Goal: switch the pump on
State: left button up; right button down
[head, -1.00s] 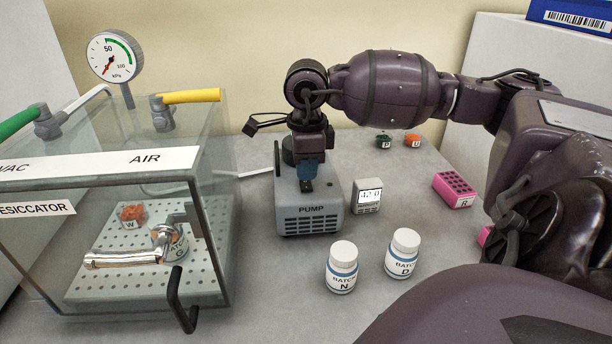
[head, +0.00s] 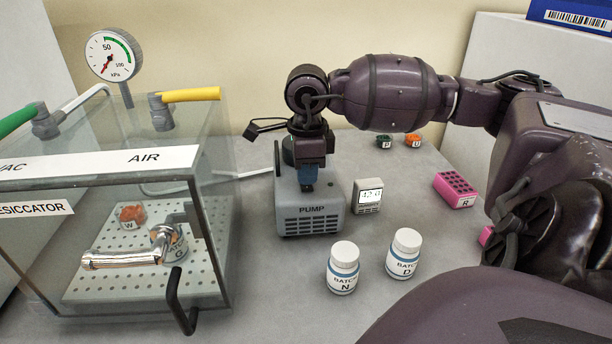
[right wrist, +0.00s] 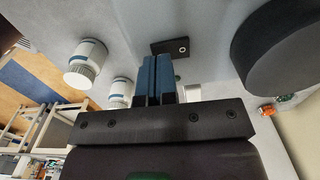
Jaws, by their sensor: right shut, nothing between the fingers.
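The grey pump (head: 311,212) stands on the bench in the middle of the head view, its label and front vents facing me. My right gripper (head: 307,187) points down at the pump's top, its blue fingers shut and empty. In the right wrist view the shut fingers (right wrist: 157,78) are beside a small dark block with a light round spot, which may be the pump's switch (right wrist: 171,48); I cannot tell whether they touch. A large black round part (right wrist: 285,45) fills the upper right there. The switch is hidden in the head view. My left gripper is not in view.
The glass desiccator (head: 215,215) with a dial gauge (head: 114,55) stands left of the pump. A small display (head: 367,195) is just right of it. Bottles N (head: 343,268) and D (head: 403,253) stand in front. A pink rack (head: 454,190) lies farther right.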

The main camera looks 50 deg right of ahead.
aim_at(307, 187)
jog(key=shift+f+b, duration=0.3)
jog(key=shift+f, duration=0.4)
dwell(0.6)
jog(key=shift+r+p, duration=1)
jog(key=shift+r, duration=2.5)
